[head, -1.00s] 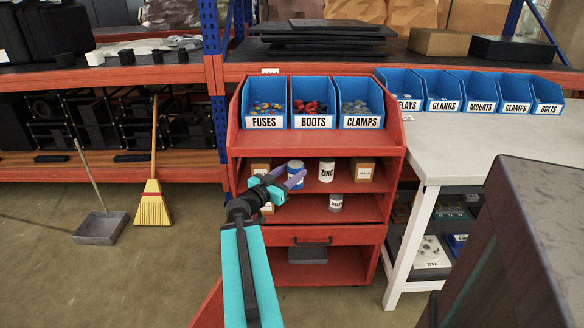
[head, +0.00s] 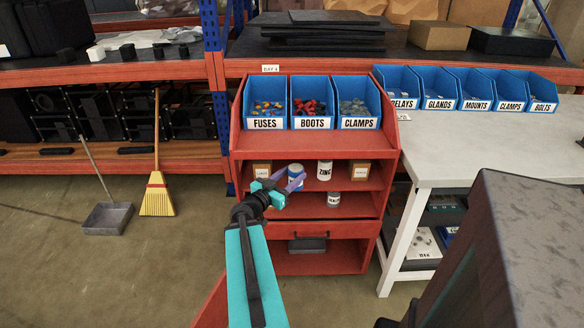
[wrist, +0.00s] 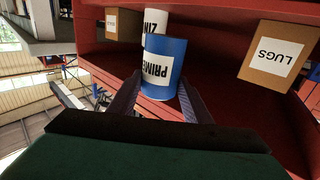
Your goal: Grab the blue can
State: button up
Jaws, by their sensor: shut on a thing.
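The blue can (head: 295,170), with a white label, is upright at the front of the red cabinet's upper open shelf. In the wrist view the can (wrist: 164,66) reads "PRIME…" upside down and sits between the two fingers. My gripper (wrist: 158,88) is shut on it, one finger against each side. In the head view my gripper (head: 290,184) reaches the can from the front left and covers its lower part. I cannot tell whether the can still touches the shelf.
A white zinc can (head: 324,170) stands right of it, a carton (head: 359,171) farther right, another carton (head: 262,168) left. A small can (head: 333,199) is on the lower shelf. Blue bins (head: 312,103) sit above. A white table (head: 470,135) stands at right; left floor is mostly open.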

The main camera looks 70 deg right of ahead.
jog(key=shift+s+a+r+p, duration=0.15)
jog(key=shift+a+p, duration=0.3)
jog(key=shift+p, duration=1.55)
jog(key=shift+s+a+r+p, duration=0.15)
jog(key=shift+a+p, duration=0.25)
jog(key=shift+p, duration=1.55)
jog(key=shift+s+a+f, duration=0.1)
jog(key=shift+a+f, duration=0.05)
jog(key=shift+a, duration=0.05)
jog(key=shift+s+a+b, duration=0.2)
jog(key=shift+a+b, duration=0.1)
jog(key=shift+a, duration=0.2)
jog(key=shift+s+a+b, duration=0.15)
jog(key=shift+a+b, duration=0.1)
jog(key=shift+a, duration=0.2)
